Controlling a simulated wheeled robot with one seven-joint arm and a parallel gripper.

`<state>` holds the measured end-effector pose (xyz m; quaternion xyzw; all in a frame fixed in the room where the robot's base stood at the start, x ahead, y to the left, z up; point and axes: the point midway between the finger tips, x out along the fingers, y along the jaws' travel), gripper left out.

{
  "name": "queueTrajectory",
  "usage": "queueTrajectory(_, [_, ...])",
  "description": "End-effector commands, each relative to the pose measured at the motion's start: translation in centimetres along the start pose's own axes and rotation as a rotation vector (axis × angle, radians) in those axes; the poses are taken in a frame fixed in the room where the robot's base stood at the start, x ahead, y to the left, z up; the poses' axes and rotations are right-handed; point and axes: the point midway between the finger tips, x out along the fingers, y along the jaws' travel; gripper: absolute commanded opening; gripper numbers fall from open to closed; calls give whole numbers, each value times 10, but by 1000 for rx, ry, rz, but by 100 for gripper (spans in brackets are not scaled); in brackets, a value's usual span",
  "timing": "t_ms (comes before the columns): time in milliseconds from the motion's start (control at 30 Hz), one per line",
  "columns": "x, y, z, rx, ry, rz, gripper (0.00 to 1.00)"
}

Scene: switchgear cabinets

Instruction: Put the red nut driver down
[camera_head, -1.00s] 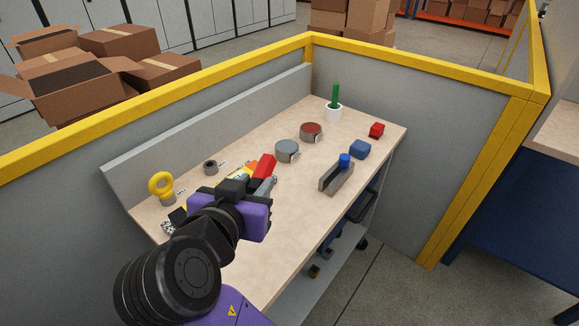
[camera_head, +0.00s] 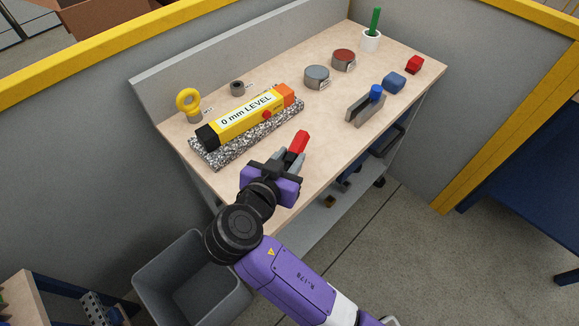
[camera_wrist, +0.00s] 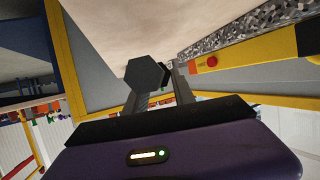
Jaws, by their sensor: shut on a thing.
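The red nut driver (camera_head: 300,141) is held in my gripper (camera_head: 289,158), which is shut on it. Its red end points away from my arm, over the bench top in the head view. I cannot tell whether it touches the bench. In the wrist view a dark hexagonal end (camera_wrist: 146,75) shows between the fingers (camera_wrist: 162,88); the red part is hidden there.
A yellow level (camera_head: 245,116) lies on a speckled slab (camera_head: 220,152), left of my gripper. A grey bin (camera_head: 160,285) is below.

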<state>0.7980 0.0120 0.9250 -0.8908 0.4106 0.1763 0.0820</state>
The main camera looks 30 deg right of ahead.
Motion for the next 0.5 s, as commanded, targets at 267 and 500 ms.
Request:
queueTrajectory(267, [14, 0, 34, -4, 0, 0, 0])
queueTrajectory(500, [15, 0, 38, -1, 0, -1, 0])
